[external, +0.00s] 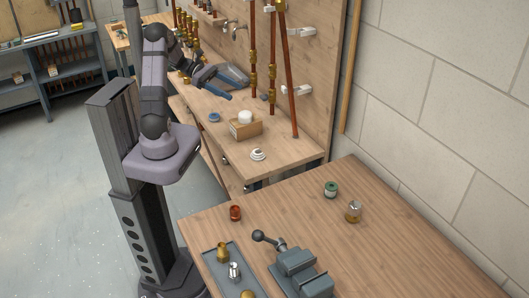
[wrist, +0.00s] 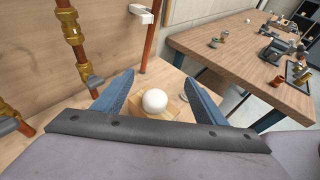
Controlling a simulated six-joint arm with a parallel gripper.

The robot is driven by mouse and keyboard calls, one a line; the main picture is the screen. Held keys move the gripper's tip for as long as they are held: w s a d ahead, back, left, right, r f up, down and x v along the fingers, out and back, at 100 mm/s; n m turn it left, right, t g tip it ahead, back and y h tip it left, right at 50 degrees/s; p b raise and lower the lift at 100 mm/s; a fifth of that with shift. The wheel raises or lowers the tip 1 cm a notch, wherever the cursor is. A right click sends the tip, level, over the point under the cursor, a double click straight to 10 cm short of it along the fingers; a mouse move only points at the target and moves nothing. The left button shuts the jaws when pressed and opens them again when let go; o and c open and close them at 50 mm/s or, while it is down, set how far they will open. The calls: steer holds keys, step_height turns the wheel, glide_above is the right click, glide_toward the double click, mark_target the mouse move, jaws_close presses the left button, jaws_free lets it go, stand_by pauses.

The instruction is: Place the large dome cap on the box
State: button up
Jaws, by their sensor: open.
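A white dome cap (external: 245,116) sits on top of the small tan box (external: 247,131) on the back bench. In the wrist view the dome cap (wrist: 155,101) shows as a smooth white ball shape between my fingers, with the box (wrist: 174,113) under it. My gripper (external: 236,93) is open and empty, above the bench and behind and to the left of the box in the external view. Its two blue fingers spread to either side of the cap in the wrist view (wrist: 160,76), apart from it. The box's lower part is hidden there by my gripper body.
A white ringed piece (external: 258,155) lies on the bench in front of the box, and a blue round piece (external: 214,117) lies to its left. Copper pipes (external: 287,75) with brass fittings rise behind. A second table (external: 380,240) holds a vise (external: 300,272) and small fittings.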

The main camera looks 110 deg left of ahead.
steer(key=w+d+f+m+g+h, duration=0.35)
steer(key=w+d+m, duration=0.2)
steer(key=d, duration=0.35)
steer(key=w+d+f+m+g+h, duration=0.25)
steer(key=w+d+m+g, duration=0.3)
steer(key=d, duration=0.35)
steer(key=s+d+f+m+g+y, duration=0.1)
steer(key=d+f+m+g+y, duration=0.1)
steer(key=d+m, duration=0.7)
steer(key=s+d+f+m+g+y, duration=0.1)
steer(key=d+f+m+g+y, duration=0.2)
steer(key=d+m, duration=0.6)
steer(key=m+y, duration=0.2)
steer(key=m, duration=0.4)
steer(key=shift+f, duration=0.25)
step_height(320, 180, up, 5)
steer(key=p, duration=0.5)
